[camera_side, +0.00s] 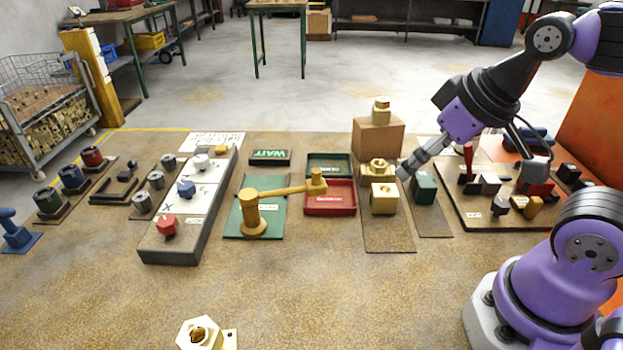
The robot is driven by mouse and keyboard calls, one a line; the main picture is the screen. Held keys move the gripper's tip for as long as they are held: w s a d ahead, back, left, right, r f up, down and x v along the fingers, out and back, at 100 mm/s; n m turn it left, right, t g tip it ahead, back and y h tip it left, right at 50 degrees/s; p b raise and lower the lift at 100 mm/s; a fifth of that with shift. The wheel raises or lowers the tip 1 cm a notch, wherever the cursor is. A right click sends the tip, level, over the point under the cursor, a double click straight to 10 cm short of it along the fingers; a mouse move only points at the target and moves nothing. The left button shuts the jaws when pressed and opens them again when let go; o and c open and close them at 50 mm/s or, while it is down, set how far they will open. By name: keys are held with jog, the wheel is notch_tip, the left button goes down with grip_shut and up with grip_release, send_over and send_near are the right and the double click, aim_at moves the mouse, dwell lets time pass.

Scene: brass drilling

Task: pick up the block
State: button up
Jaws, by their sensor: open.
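A brass block (384,199) with a pale square front sits on a brown mat (388,238) right of the picture's middle. Another brass piece with a round top (378,170) is just behind it. A further brass piece (381,111) stands on a cardboard box (378,138). My gripper (403,173) reaches in from the upper right, tilted down to the left. Its fingertips are above and right of the front block. The gap between the fingers is hard to see, and nothing shows held in it.
A dark green block (424,187) stands close to the right. A red tray (330,199) and a green tray (328,165) lie to the left, beside a brass-coloured lever (252,215). A board of small parts (480,219) lies right. The front bench is mostly clear.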

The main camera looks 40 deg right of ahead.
jog(key=w+d+f+n+g, duration=0.2)
jog(key=w+d+n, duration=0.1)
jog(key=w+n, duration=0.1)
jog(key=n+y, duration=0.3)
jog(key=n, duration=0.1)
send_near(386, 189)
jog(key=shift+n, duration=0.5)
jog(key=x, duration=0.4)
jog(key=shift+w+f, duration=0.15)
jog(key=shift+f, duration=0.05)
jog(key=x, duration=0.6)
jog(key=shift+a+f, duration=0.1)
jog(key=shift+a, duration=0.05)
grip_shut()
